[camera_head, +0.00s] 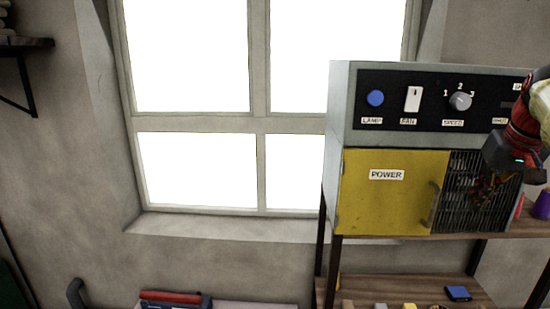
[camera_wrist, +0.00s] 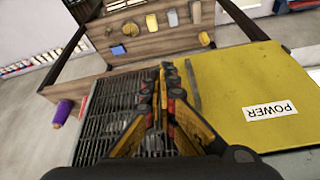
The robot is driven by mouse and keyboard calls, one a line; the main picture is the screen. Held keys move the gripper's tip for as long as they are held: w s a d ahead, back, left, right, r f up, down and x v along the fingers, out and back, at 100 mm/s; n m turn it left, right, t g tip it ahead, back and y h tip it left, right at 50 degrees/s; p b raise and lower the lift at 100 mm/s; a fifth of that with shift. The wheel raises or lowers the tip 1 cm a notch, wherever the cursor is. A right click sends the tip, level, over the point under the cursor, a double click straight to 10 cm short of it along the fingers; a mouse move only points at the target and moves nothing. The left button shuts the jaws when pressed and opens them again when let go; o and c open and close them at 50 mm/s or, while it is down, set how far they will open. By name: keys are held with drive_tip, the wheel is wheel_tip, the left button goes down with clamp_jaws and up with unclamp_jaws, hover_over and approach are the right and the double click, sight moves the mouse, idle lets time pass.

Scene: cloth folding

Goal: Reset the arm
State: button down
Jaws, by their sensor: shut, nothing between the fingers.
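My gripper (camera_head: 484,190) is at the right in the head view, in front of the dark grille of a grey control box (camera_head: 338,105). In the wrist view my gripper (camera_wrist: 163,68) points away over the grille (camera_wrist: 108,100), beside the yellow POWER door (camera_wrist: 235,80). Its fingers are together with nothing between them. The yellow door (camera_head: 385,205) looks shut, and its handle (camera_head: 435,205) is just left of my gripper. Whether the fingers touch the grille or handle cannot be told. My arm hides part of the panel's right end.
The panel has a blue LAMP button (camera_head: 375,98), a white FAN switch (camera_head: 413,99) and a SPEED knob (camera_head: 460,101). A purple cup (camera_head: 541,206) stands on the wooden shelf right of the box. Small items, including a blue one (camera_head: 458,293), lie on the lower shelf. A window is at the left.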

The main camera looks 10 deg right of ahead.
drive_tip(key=s+a+f+n+b, duration=0.1)
drive_tip(key=s+a+f+b, duration=0.4)
drive_tip(key=f, duration=1.2)
drive_tip(key=s+a+f+n+y+b, duration=0.1)
drive_tip(key=s+a+f+b, duration=0.4)
drive_tip(key=a+f+b, duration=0.9)
drive_tip(key=s+a+f+n+t+b, duration=0.1)
drive_tip(key=s+a+f+n+b, duration=0.2)
drive_tip(key=a+f+b, duration=0.6)
drive_tip(key=s+a+f, duration=0.1)
drive_tip(key=a+f, duration=0.2)
drive_tip(key=f, duration=0.3)
drive_tip(key=a+f, duration=0.4)
drive_tip(key=f, duration=0.3)
drive_tip(key=shift+s+y+b, duration=0.4)
drive_tip(key=shift+a+f, duration=0.1)
